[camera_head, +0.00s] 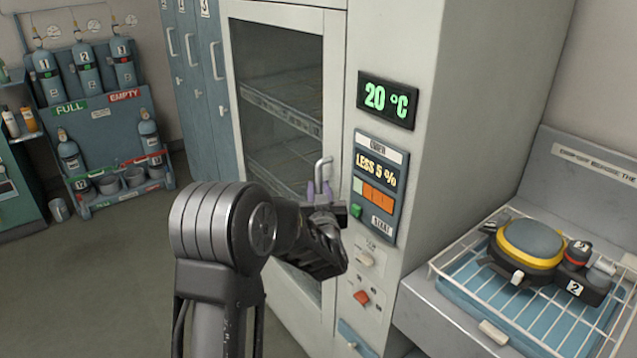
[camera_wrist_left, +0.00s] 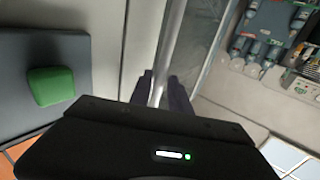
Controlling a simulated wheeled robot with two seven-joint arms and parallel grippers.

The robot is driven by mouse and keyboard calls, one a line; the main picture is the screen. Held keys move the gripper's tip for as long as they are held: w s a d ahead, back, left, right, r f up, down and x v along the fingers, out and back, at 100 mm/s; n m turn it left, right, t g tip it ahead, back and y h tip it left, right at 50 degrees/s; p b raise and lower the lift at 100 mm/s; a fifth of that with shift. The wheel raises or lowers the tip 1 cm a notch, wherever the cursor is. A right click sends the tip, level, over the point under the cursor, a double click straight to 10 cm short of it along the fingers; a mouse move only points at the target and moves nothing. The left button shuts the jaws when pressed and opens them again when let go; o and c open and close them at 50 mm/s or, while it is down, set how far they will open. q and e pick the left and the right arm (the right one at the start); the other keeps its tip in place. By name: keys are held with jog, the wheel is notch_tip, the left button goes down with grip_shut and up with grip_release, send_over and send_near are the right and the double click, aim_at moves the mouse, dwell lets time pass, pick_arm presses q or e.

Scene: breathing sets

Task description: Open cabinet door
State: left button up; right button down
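The tall cabinet's glass door (camera_head: 277,95) has a pale frame and looks closed. Its upright metal handle (camera_head: 323,170) is at the door's right edge; the bar also crosses the left wrist view (camera_wrist_left: 172,45). My left gripper (camera_head: 320,193) is at the lower part of the handle. Its purple fingers lie on both sides of the bar, with little or no gap visible, so it looks shut on the handle. The fingers also show in the left wrist view (camera_wrist_left: 161,90). My left forearm hides the door's lower part. My right gripper is not in view.
The control panel (camera_head: 380,190) with a green button (camera_head: 355,211) is just right of the handle. A wire rack (camera_head: 540,300) with breathing gear stands at the right. Blue lockers (camera_head: 195,75) and a cylinder rack (camera_head: 110,125) are at the left. The floor (camera_head: 90,280) at front left is clear.

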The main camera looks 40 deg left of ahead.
pick_arm(q)
jog(key=shift+x, duration=1.1)
jog(key=shift+c, duration=0.2)
grip_shut()
dwell(0.5)
